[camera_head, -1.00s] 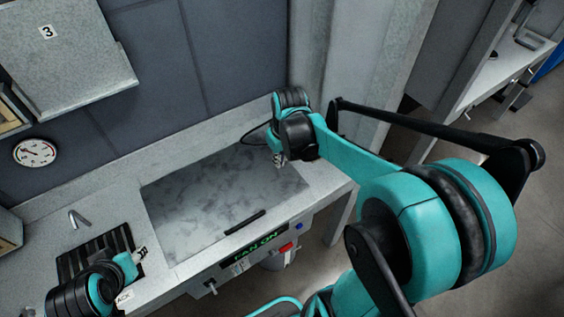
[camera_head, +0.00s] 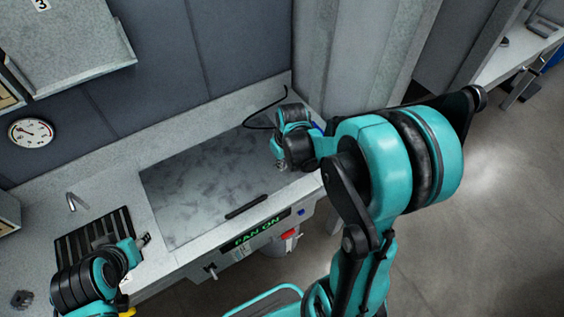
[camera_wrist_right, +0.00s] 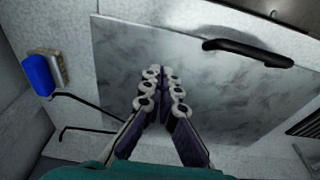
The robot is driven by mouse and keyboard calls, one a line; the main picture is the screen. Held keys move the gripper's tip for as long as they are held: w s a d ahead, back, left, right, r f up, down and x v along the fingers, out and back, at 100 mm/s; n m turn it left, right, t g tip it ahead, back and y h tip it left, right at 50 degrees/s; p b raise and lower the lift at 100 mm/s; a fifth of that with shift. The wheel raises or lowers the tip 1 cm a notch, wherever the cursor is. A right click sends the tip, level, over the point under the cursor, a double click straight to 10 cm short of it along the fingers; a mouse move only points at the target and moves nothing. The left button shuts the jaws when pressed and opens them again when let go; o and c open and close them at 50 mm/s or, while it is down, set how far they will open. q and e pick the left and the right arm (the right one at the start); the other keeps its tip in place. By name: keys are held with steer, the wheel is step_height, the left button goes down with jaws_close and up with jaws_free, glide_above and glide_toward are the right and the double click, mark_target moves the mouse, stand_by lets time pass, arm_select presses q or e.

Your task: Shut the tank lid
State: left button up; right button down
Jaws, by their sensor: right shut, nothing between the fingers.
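The tank lid (camera_head: 205,185) is a grey marbled panel that lies flat over the counter opening, with no gap showing at its edges. It has a black bar handle (camera_head: 246,207) near its front edge. The lid (camera_wrist_right: 225,85) and handle (camera_wrist_right: 248,51) also show in the right wrist view. My right gripper (camera_head: 280,165) is over the right end of the lid, away from the handle. Its fingers (camera_wrist_right: 161,72) are together and empty; whether they touch the lid is unclear. My left gripper (camera_head: 145,239) is small, at the lower left by the black grate, its jaws unclear.
A black slatted grate (camera_head: 95,235) and a small tap (camera_head: 76,201) are left of the lid. A lit green "FAN ON" panel (camera_head: 256,230) and a red switch (camera_head: 288,235) are on the counter front. A wall gauge (camera_head: 31,132) and a grey pillar (camera_head: 345,60) stand behind.

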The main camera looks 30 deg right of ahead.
mark_target(285, 189)
steer(key=f+b, duration=0.3)
steer(key=s+f+t+b, duration=0.1)
steer(key=f+b, duration=0.2)
steer(key=f, duration=0.1)
steer(key=s+f+t+b, duration=0.1)
steer(key=f+b, duration=0.2)
steer(key=shift+s+f+b, duration=0.15)
steer(key=shift+f+b, duration=0.15)
steer(key=shift+f, duration=0.05)
steer(key=shift+s, duration=0.15)
arm_select(q)
step_height(285, 189, down, 10)
steer(key=shift+s+r, duration=0.15)
steer(key=shift+r, duration=0.1)
arm_select(e)
steer(key=shift+s, duration=0.15)
arm_select(q)
steer(key=shift+a, duration=0.1)
